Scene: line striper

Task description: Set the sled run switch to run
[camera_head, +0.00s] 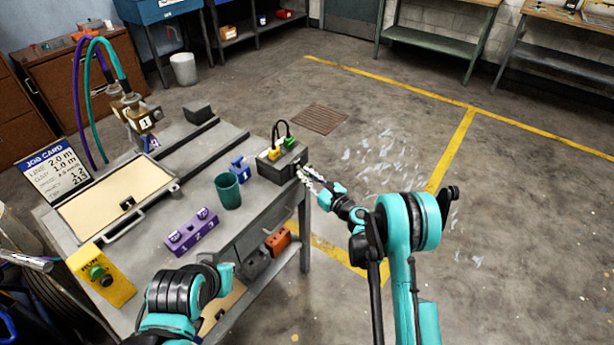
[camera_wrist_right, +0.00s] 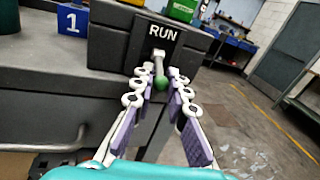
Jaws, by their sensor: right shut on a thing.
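The sled run switch is a metal lever (camera_wrist_right: 159,66) with a green ball tip, on the face of a dark grey box (camera_wrist_right: 110,40) under a white-on-black RUN label (camera_wrist_right: 163,32). In the right wrist view the lever points down and toward the camera. In the head view the box (camera_head: 270,172) stands at the right end of the bench. My right gripper (camera_wrist_right: 160,88) has its fingers on either side of the lever's green end, shut on it; it also shows in the head view (camera_head: 304,176).
The bench holds a green cup (camera_head: 229,192), a blue block (camera_head: 239,168), a purple block (camera_head: 191,230) and a yellow button box (camera_head: 101,276). Yellow and green pieces with a black cable sit on the dark box. Open floor lies to the right.

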